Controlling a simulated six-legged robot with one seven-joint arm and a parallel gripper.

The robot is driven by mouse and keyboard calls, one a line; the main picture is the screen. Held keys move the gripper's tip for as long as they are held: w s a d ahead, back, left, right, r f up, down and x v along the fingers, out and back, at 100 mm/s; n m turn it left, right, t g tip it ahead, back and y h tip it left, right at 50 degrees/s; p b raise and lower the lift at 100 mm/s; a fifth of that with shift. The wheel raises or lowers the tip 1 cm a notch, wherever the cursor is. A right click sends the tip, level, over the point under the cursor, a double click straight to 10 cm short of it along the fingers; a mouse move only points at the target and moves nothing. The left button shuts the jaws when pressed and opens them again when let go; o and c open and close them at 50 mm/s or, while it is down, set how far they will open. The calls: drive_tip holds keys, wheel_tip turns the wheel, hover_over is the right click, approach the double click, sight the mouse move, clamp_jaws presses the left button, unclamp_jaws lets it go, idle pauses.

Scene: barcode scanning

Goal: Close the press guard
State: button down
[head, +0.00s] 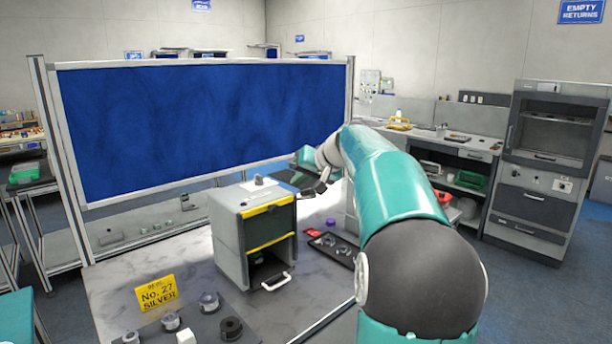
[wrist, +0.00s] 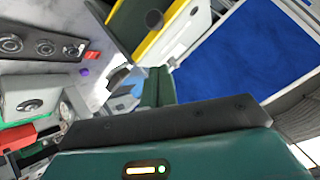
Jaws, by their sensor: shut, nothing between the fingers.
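The press (head: 229,245) is a grey box on the table in the head view. Its front has a dark panel (head: 268,226) between two yellow bands, which looks like the guard. Below the lower band is a dark opening, with a pale bar handle (head: 275,282) at its foot. In the wrist view, part of the press with a yellow edge (wrist: 158,35) shows at the top. My gripper (head: 318,188) is shut and empty, to the right of the press top in the head view. I cannot tell whether it touches the press.
A black tray (head: 346,260) with round parts lies right of the press, with a red item (head: 312,232) beside it. A yellow sign (head: 157,294) and several spools stand at the front left. A blue partition (head: 200,125) stands behind.

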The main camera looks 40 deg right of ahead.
drive_tip(key=w+a+f, duration=0.2)
drive_tip(key=w+f, duration=0.1)
drive_tip(key=f, duration=0.3)
drive_tip(key=shift+w, duration=0.4)
drive_tip(key=shift+w+a+f, duration=0.1)
drive_tip(key=shift+f, duration=0.05)
